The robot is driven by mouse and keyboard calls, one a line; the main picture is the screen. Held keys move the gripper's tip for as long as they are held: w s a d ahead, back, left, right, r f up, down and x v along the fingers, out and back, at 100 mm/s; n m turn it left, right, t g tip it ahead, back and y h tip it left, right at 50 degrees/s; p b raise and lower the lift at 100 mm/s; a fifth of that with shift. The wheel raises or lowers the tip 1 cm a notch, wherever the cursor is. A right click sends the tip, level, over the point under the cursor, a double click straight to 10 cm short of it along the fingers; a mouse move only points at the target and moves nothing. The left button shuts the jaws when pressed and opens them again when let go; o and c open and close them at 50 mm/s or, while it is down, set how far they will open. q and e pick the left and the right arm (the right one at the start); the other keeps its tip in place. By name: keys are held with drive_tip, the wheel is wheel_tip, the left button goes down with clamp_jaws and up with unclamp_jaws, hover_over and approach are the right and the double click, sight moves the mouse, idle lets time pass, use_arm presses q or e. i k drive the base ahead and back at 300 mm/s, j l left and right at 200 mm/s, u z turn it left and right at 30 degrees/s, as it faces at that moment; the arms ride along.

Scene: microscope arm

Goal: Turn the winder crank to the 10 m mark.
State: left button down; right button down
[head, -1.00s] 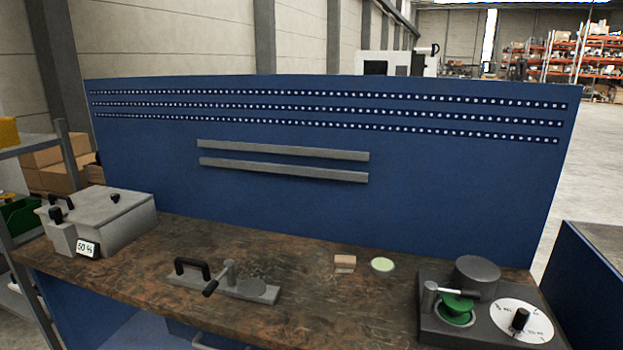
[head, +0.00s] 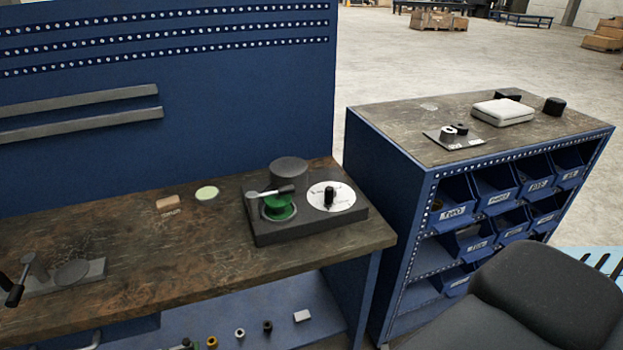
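The winder is a dark grey box (head: 300,229) at the right end of the wooden bench top in the head view. It carries a green spool (head: 279,208), a dark grey cylinder (head: 288,171) behind it, and a white round dial (head: 343,193) with a black upright knob (head: 329,196). A metal lever with a dark handle (head: 271,192) lies over the spool and looks like the crank. The dial's marks are too small to read. Neither of my grippers is in view.
A small tan block (head: 167,203) and a pale green disc (head: 206,194) lie left of the winder. A metal fixture (head: 64,272) stands farther left. Beyond a narrow gap at right is a blue bin cabinet (head: 385,165). A large dark rounded shape, unclear, fills the lower right.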

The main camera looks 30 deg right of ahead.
sight(330, 192)
drive_tip(key=z, duration=1.15)
